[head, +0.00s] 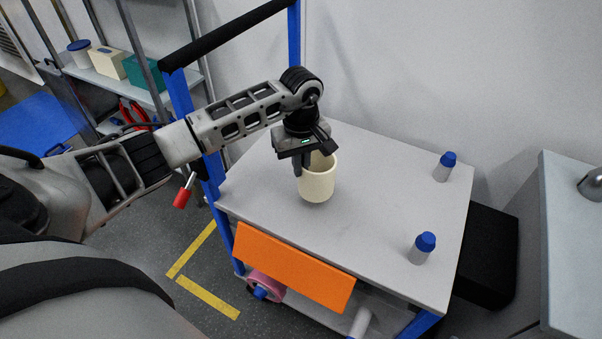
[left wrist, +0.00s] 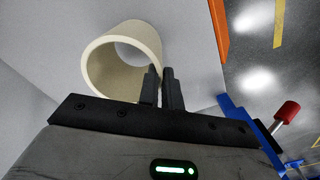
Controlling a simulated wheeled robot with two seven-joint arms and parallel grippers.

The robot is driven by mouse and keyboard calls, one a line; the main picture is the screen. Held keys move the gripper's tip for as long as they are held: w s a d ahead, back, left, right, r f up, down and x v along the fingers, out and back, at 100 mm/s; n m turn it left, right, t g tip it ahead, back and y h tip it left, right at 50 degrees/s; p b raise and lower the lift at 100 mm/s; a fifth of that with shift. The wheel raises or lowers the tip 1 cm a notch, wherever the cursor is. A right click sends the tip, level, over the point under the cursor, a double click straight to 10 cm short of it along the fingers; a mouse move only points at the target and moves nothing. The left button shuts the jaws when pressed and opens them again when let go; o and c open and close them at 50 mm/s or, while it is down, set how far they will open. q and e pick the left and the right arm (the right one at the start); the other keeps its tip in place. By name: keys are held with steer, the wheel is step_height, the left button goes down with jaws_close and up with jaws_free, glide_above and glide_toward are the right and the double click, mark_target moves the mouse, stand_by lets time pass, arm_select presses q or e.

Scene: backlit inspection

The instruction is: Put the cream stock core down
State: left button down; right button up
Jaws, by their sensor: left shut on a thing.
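The cream stock core (head: 317,182) is a short, hollow, upright tube over the grey top of the cart (head: 375,225). My left gripper (head: 304,165) comes down on it from above and is shut on its wall. In the left wrist view the core (left wrist: 98,62) shows its open end, and the two dark fingers of my left gripper (left wrist: 161,85) pinch its near wall, one finger inside and one outside. I cannot tell whether the core's base touches the cart top or hangs just above it. My right gripper is not in view.
Two blue-capped grey bottles (head: 445,167) and (head: 422,248) stand at the cart's right side. An orange panel (head: 292,267) hangs on the front edge. The cart's blue frame and black handle (head: 225,38) rise at the left. The top between core and bottles is clear.

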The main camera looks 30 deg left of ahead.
mark_target(301, 194)
arm_select(q)
step_height(301, 194, down, 3)
steer(key=shift+f, duration=0.1)
steer(key=shift+f, duration=0.2)
steer(key=c, duration=1.6)
jaws_free()
steer(key=shift+r, duration=0.1)
